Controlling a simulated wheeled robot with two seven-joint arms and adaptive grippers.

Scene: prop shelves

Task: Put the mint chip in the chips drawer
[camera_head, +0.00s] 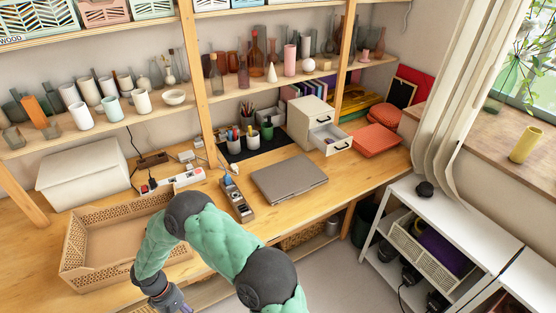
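A small cream drawer cabinet (306,116) stands at the back of the wooden desk. Its lower drawer (338,147) is pulled out, with small dark items inside; the upper drawer looks shut. I cannot read any label. I cannot pick out a mint chip in this view. One green arm, which I take as my right, comes in from the bottom middle and bends left and down. Its gripper (174,301) is at the bottom edge, in front of the wicker tray, partly cut off; its fingers cannot be judged. My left gripper is not in view.
A wicker tray (78,262) lies on the desk at left. A closed laptop (289,179), a narrow organiser (237,198), pen cups and a power strip (177,181) occupy the middle. Red pouches (380,140) lie right of the cabinet. A white shelf unit (455,222) stands at right.

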